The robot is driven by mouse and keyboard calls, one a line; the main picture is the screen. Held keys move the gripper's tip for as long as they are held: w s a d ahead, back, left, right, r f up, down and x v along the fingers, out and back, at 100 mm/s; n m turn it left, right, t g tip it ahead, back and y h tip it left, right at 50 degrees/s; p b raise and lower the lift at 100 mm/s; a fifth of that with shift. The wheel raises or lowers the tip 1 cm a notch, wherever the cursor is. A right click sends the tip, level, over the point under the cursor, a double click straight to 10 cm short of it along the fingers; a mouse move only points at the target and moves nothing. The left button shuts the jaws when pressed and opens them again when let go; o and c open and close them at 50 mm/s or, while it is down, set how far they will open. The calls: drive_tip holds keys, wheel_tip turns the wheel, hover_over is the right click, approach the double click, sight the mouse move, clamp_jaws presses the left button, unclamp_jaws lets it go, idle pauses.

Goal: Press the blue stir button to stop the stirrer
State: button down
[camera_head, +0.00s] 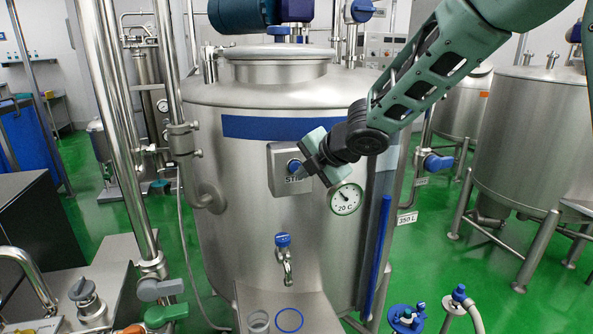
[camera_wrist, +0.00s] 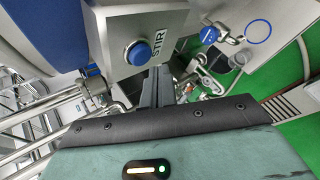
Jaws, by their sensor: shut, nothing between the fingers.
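The blue stir button (camera_head: 294,166) sits on a grey box marked STIR (camera_head: 279,182) on the front of the large steel tank (camera_head: 232,165). In the wrist view the round blue button (camera_wrist: 137,53) shows whole, in a metal collar beside the word STIR (camera_wrist: 167,50). My gripper (camera_wrist: 158,72) is shut and empty. Its fingertips appear just below and right of the button in that view, apart from it in the picture; the exact gap in depth cannot be told. In the head view my gripper (camera_head: 307,164) is at the box's right side, its fingers mostly hidden.
A dial gauge (camera_head: 346,199) reading about 20 C hangs just below right of my gripper. A blue-handled tap (camera_head: 284,256) is lower on the tank, above a shelf with a blue ring (camera_head: 289,319). Steel pipes (camera_head: 120,130) stand left.

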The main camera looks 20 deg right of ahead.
drive_tip(key=s+b, duration=0.1)
drive_tip(key=s, duration=0.5)
drive_tip(key=shift+b, duration=0.35)
idle(0.4)
drive_tip(key=s+a+f+m+g+h+b, duration=0.1)
drive_tip(key=s+f+m, duration=0.4)
drive_tip(key=s, duration=0.5)
drive_tip(key=s+a+f+m+g+h+b, duration=0.1)
drive_tip(key=s+a+f+m+g+b, duration=0.2)
drive_tip(key=s, duration=0.7)
drive_tip(key=s+a+f+m+g+h+b, duration=0.1)
drive_tip(key=s+a+f+m+g+b, duration=0.2)
drive_tip(key=s+f+m, duration=0.5)
drive_tip(key=shift+s+m+g+b, duration=0.65)
drive_tip(key=shift+s+g, duration=0.35)
drive_tip(key=shift+s, duration=0.2)
